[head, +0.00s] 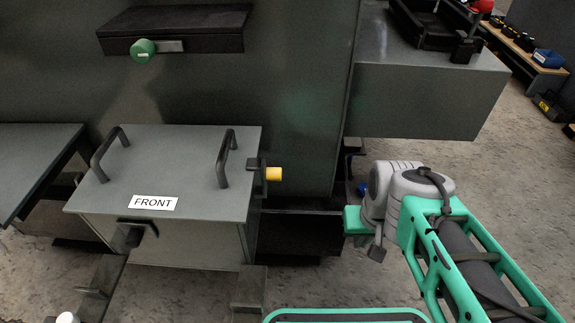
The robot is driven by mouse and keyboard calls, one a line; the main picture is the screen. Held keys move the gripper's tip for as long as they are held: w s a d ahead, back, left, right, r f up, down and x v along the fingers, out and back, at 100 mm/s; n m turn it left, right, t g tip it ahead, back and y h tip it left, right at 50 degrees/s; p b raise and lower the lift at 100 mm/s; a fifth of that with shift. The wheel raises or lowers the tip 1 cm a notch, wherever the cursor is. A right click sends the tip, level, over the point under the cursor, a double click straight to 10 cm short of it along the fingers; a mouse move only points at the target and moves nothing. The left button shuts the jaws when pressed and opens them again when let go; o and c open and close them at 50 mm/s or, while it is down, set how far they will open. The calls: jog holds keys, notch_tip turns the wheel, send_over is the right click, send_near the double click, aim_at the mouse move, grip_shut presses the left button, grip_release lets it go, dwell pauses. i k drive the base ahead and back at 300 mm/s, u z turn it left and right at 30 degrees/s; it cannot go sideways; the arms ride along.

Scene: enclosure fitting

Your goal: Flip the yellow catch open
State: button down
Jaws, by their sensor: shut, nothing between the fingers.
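The yellow catch (273,174) is a small block on a dark bracket (257,172) at the right side of a grey box (190,165) labelled FRONT. It sticks out to the right, away from the box. Whether it is latched cannot be told from this view. My arm (410,195), with grey joints and green links, is to the right of the catch with a clear gap between them. My gripper's fingers cannot be made out; the far end of the arm is hidden behind its own joints.
The box has two black handles (228,158) on top and stands before a tall dark cabinet (270,90). A green knob (142,50) is on a dark ledge above. A grey block (430,95) with a black tray juts out at upper right. Floor is open at right.

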aim_at(267, 174)
jog(key=k, duration=0.85)
jog(key=u, duration=2.65)
